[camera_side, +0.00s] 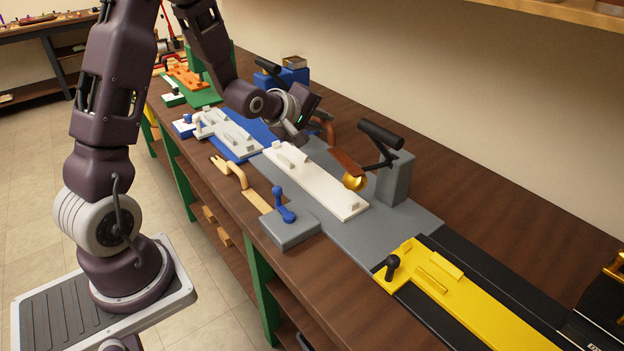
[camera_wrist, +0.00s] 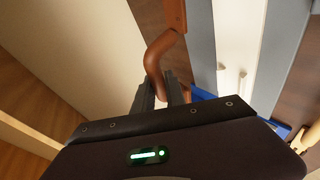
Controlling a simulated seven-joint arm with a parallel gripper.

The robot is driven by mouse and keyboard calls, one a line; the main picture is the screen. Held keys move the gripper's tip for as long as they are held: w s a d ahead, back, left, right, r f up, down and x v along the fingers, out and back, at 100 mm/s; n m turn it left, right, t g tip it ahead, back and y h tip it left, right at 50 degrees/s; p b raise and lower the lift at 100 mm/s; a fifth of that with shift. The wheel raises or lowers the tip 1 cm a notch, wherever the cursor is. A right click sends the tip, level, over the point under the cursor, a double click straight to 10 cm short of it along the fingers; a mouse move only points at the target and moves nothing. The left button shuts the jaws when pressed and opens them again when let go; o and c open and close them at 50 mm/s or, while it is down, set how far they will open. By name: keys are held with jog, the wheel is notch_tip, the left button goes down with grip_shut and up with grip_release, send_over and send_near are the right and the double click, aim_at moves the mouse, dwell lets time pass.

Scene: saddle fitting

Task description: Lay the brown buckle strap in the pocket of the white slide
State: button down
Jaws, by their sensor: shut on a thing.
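The brown buckle strap (camera_side: 346,161) has a curved brown end, a flat brown length and a round gold part at its far end. My gripper (camera_side: 316,121) is shut on the curved end and holds the strap in the air, above and behind the white slide. The wrist view shows the curved end (camera_wrist: 157,54) between the fingertips of my gripper (camera_wrist: 161,84). The white slide (camera_side: 318,184) lies on a grey base, with small raised blocks on top; it also shows in the wrist view (camera_wrist: 236,40). I cannot make out its pocket clearly.
A grey post (camera_side: 395,177) with a black-handled clamp stands close to the strap. A grey block with a blue lever (camera_side: 288,226) sits in front. A tan handled piece (camera_side: 231,171) lies on the bench. Yellow (camera_side: 440,285) and blue-and-white fixtures flank the slide.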

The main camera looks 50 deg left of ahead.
jog(key=n+y, duration=0.2)
send_over(308, 172)
jog(key=f, duration=0.2)
jog(key=shift+d+f+g, duration=0.25)
jog(key=shift+f+g, duration=0.05)
jog(key=shift+f, duration=0.05)
jog(key=f, duration=1)
jog(key=shift+a, duration=0.25)
jog(key=c, duration=1.4)
grip_release()
jog(key=shift+f, duration=0.1)
jog(key=shift+o, duration=0.2)
